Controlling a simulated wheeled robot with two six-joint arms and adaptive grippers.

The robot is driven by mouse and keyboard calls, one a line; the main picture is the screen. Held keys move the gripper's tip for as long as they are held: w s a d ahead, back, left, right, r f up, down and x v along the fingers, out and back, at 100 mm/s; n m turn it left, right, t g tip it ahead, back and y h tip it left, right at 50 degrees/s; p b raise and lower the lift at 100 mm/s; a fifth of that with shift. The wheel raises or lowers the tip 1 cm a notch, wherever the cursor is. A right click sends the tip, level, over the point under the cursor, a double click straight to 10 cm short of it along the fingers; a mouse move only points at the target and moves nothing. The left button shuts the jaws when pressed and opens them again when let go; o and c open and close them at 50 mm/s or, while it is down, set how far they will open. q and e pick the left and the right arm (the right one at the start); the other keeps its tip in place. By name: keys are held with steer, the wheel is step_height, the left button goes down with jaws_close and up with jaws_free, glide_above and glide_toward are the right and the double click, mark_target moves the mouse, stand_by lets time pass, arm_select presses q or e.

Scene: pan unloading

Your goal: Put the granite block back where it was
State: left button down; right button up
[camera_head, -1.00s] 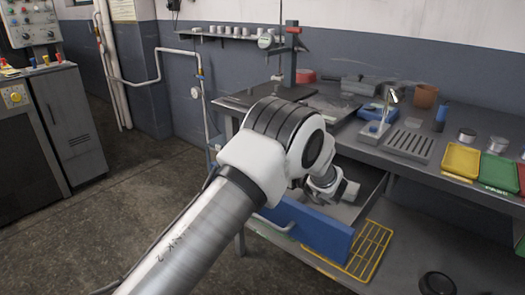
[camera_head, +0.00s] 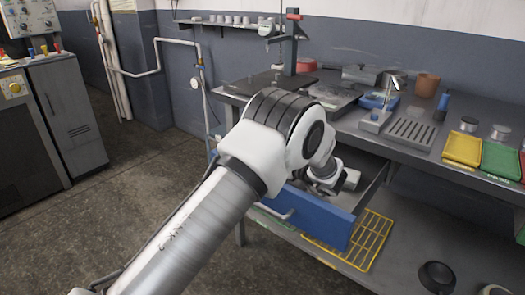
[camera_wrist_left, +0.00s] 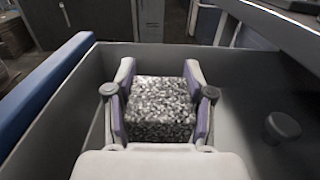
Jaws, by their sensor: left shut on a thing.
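The granite block (camera_wrist_left: 160,108), speckled black, white and grey, is between the fingers of my left gripper in the left wrist view. My left gripper (camera_wrist_left: 160,98) is shut on it, with one finger on each side. Both are inside the open drawer (camera_wrist_left: 75,110) with grey walls; I cannot tell whether the block touches its floor. In the head view my left gripper (camera_head: 325,186) reaches down into the drawer behind its blue front (camera_head: 312,218), and the block is hidden there. My right gripper is not in view.
A dark round piece (camera_wrist_left: 282,127) stands in the drawer to the right of the block. The workbench top (camera_head: 345,130) above holds several tools and coloured trays. A yellow rack (camera_head: 370,240) lies on the lower shelf below the drawer.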

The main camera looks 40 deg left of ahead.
arm_select(q)
steer(key=shift+c, duration=1.7)
jaws_free()
steer(key=shift+f, duration=0.1)
step_height(320, 180, up, 10)
steer(key=shift+r, duration=0.1)
